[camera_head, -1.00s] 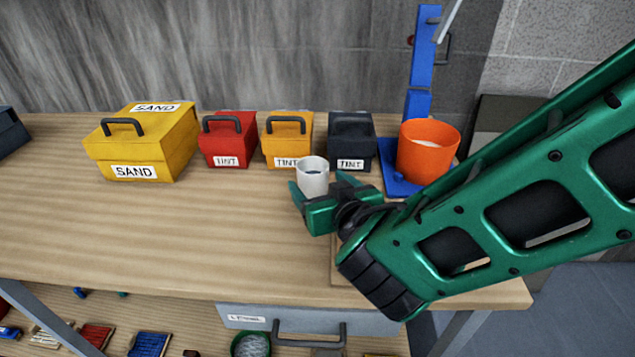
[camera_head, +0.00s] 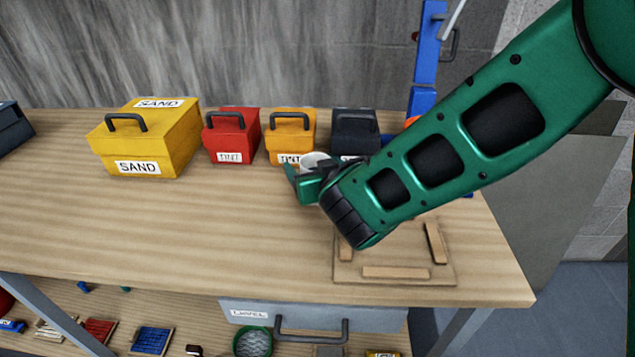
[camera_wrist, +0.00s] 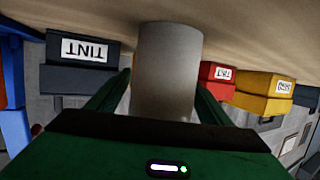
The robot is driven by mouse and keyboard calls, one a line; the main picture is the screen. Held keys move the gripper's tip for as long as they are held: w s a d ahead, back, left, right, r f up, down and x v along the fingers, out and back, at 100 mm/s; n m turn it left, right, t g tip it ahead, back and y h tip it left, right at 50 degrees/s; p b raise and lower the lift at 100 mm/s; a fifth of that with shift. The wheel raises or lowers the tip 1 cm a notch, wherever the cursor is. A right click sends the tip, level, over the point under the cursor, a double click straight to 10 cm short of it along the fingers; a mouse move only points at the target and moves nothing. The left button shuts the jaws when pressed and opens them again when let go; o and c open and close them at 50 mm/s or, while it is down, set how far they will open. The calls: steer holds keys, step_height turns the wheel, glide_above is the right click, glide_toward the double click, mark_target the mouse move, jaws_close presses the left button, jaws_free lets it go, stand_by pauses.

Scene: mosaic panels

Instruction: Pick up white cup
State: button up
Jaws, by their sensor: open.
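The white cup (camera_head: 316,159) stands upright on the workbench in front of the tint boxes. In the head view only its upper part shows, as my gripper (camera_head: 308,180) hides the rest. In the wrist view, which looks upside down, the cup (camera_wrist: 167,65) is between the two green fingers of my gripper (camera_wrist: 163,88). The fingers are open, one on each side of the cup. I cannot tell whether either finger touches it.
A yellow SAND box (camera_head: 145,142), a red tint box (camera_head: 231,137), a yellow-orange tint box (camera_head: 290,138) and a dark tint box (camera_head: 354,130) line the bench's back. An orange bucket (camera_head: 411,121) is mostly hidden behind my arm. A wooden frame (camera_head: 395,273) lies at front right.

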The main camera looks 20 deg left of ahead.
steer(key=c, duration=1.3)
